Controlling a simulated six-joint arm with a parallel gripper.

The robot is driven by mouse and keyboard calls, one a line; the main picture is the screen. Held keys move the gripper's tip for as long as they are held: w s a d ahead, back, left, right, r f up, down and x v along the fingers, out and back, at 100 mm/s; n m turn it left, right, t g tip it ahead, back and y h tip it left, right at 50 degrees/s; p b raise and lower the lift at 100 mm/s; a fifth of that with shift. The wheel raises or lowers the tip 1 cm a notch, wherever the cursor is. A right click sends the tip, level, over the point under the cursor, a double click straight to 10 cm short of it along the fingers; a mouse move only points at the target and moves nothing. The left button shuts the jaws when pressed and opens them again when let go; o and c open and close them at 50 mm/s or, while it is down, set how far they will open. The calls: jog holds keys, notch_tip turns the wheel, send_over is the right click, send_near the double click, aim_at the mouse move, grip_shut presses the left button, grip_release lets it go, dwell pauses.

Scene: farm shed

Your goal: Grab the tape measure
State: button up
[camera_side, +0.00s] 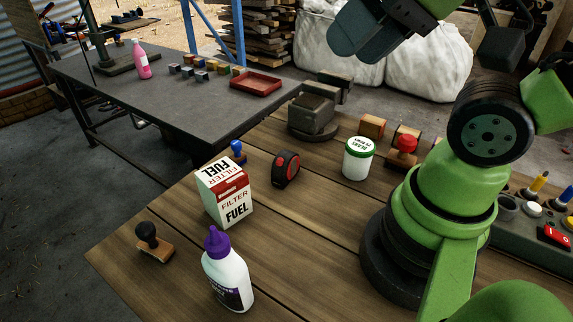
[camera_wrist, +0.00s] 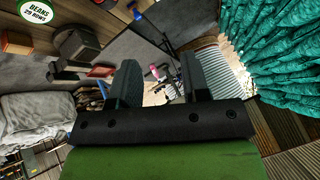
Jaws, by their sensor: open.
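The tape measure (camera_side: 285,169) is black with a red face and stands upright on the wooden table, in the middle of the side view. In the side view, part of my gripper (camera_side: 372,38) is at the top edge, high above the table and up and to the right of the tape measure. The upper part of it is cut off by the frame.
A fuel filter box (camera_side: 224,192) and a blue-handled stamp (camera_side: 237,152) stand left of the tape measure. A white jar (camera_side: 358,158) stands to its right, a vise (camera_side: 313,117) behind. A purple-capped bottle (camera_side: 227,272) and black-handled stamp (camera_side: 154,243) are nearer the front. Bare wood lies in front of the tape measure.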

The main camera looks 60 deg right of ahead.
jog(key=o, duration=0.4)
jog(key=shift+w, duration=0.1)
